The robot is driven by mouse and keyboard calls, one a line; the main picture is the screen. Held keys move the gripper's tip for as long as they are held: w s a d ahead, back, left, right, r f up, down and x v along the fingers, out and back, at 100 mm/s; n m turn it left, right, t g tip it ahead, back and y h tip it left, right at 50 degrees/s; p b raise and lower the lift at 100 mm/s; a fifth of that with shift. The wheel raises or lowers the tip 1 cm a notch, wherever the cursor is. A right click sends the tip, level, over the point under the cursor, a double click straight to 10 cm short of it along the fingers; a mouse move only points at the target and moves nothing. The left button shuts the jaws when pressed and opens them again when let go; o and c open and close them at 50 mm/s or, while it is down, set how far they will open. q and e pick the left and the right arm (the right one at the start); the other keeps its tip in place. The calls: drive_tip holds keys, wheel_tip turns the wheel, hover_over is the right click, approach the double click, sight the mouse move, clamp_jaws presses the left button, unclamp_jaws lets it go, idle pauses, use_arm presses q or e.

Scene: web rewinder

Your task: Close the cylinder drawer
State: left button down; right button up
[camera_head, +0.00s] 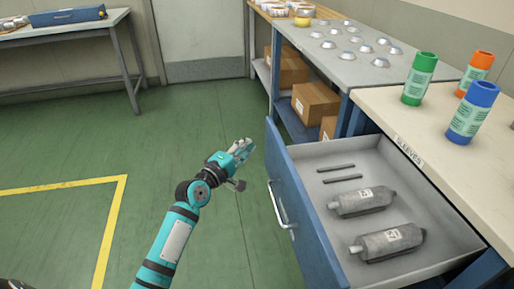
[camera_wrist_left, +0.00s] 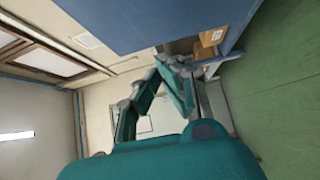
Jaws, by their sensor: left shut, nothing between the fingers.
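The cylinder drawer (camera_head: 308,227) is pulled out from the bench at the right of the head view. It has a blue front with a silver bar handle (camera_head: 281,205). Inside lie two grey cylinders, one farther back (camera_head: 362,202) and one nearer (camera_head: 388,243), and two thin dark bars (camera_head: 338,173). My left gripper (camera_head: 244,149) is shut and empty, left of the drawer front's far end and apart from it. In the left wrist view its fingers (camera_wrist_left: 165,62) show, with a blue panel (camera_wrist_left: 160,20) above them. My right gripper is not in view.
On the bench top (camera_head: 400,112) stand a green tube (camera_head: 419,80), a blue tube (camera_head: 472,113) and an orange tube (camera_head: 477,72). Cardboard boxes (camera_head: 315,103) sit on a shelf beyond. The green floor (camera_head: 150,135) left of the drawer is clear.

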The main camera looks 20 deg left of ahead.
sight(266, 137)
use_arm(q)
drive_tip(key=d, duration=0.1)
drive_tip(key=w+d, duration=0.1)
drive_tip(key=d, duration=0.1)
drive_tip(key=shift+w, duration=0.35)
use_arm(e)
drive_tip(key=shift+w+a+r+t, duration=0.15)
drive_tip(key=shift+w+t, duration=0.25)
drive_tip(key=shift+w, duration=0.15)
use_arm(q)
drive_tip(key=shift+d, duration=0.1)
